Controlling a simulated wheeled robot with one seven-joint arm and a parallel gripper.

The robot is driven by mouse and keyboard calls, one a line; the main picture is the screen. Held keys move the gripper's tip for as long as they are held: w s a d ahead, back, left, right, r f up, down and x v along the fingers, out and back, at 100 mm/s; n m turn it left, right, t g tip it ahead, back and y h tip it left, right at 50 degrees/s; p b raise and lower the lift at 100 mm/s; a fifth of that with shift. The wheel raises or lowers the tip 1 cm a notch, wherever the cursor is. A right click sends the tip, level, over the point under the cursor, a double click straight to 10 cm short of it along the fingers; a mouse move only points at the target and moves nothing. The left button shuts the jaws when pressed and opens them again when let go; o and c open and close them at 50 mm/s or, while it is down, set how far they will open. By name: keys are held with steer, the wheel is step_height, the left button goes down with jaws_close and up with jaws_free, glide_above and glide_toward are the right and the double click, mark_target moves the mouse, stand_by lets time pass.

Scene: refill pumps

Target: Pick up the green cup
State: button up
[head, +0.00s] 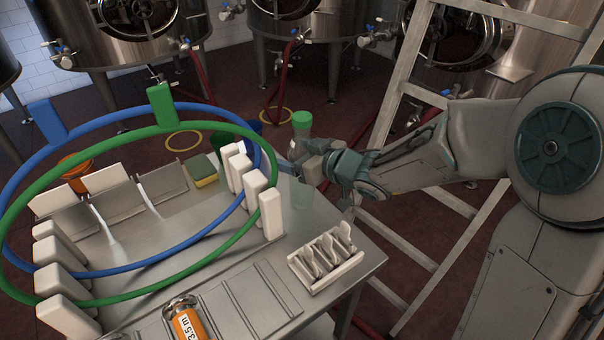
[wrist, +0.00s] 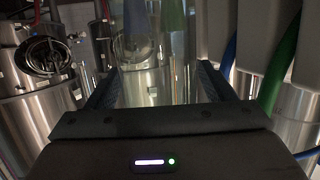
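In the head view, a tall clear vessel with a green top (head: 302,121) is at the far right corner of the steel table, and I take it as the green cup. Its lower part has a faint green tint and appears to stand on or just over the tabletop. My gripper (head: 311,160) reaches in from the right at the vessel's middle and hides part of it. In the wrist view, my gripper's (wrist: 157,85) two fingers are wide apart, with a clear body (wrist: 150,70) between or just beyond them. I cannot tell whether the fingers touch it.
The steel table (head: 318,217) bears white blocks, a sponge (head: 201,170), a white rack (head: 326,258) and an orange-labelled canister (head: 188,325). Large blue and green hoops (head: 140,263) lie over the blocks. A blue cup (head: 254,125) shows behind. A ladder (head: 404,80) stands right; steel tanks stand behind.

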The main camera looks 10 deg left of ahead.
steer(key=c, duration=1)
